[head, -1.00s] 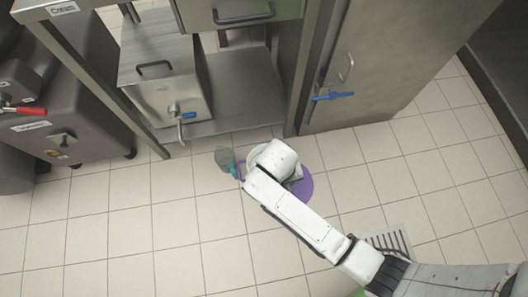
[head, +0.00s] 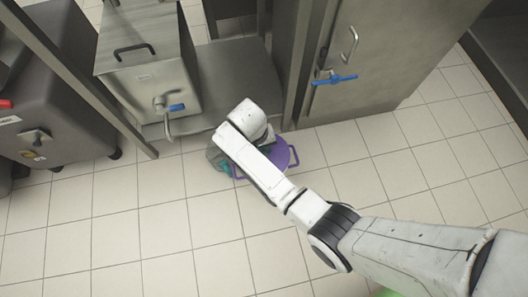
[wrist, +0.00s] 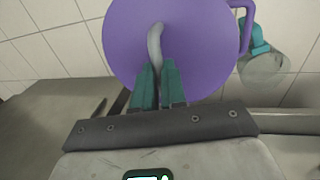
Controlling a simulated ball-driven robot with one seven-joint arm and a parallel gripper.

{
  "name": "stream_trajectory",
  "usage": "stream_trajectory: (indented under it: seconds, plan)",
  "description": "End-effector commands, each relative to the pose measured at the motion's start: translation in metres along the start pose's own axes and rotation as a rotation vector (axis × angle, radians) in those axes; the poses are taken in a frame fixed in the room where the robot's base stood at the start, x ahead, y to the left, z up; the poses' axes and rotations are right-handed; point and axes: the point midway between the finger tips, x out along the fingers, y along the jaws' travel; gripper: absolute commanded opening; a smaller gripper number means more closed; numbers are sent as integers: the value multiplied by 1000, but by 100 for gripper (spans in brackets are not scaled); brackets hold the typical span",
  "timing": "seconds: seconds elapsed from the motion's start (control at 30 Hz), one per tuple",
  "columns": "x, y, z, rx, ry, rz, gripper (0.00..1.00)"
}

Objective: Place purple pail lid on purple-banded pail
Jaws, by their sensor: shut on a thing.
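The purple pail lid (wrist: 190,35) is a round disc with a pale curved grip, which fills the upper middle of the wrist view. My gripper (wrist: 158,70) has its teal fingers shut on that grip. In the head view the lid (head: 280,153) is partly hidden under my wrist, close to the floor. Purple loops show at the right and lower left of it in the head view. I cannot tell whether they belong to the lid or the pail. The purple-banded pail's body is hidden, and I cannot tell whether the lid touches it.
A grey container with a teal handle (wrist: 265,65) is close beside the lid. A steel dispenser (head: 155,75) stands on a low shelf behind, its tap jutting forward. A steel cabinet (head: 385,60) with a blue handle is at the back right.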

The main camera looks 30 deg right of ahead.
Motion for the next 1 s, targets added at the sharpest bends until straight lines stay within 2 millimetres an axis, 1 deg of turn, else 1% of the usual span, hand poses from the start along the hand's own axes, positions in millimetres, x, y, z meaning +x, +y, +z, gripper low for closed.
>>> stream_trajectory:
  seconds: [0.03,0.1,0.17,0.43,0.53,0.57,0.8,0.83,1.0]
  plan:
    - [13,-2,1,0,-2,1,0]
    - [24,-4,1,-1,-2,1,0]
    - [30,-5,1,-1,-1,1,0]
    - [29,-5,1,0,0,0,0]
    - [32,-6,1,0,0,0,0]
    - [32,-6,1,0,0,0,12]
    - [31,-6,1,0,0,0,35]
    - [31,-6,1,0,0,0,37]
    - [31,-6,1,0,0,0,37]
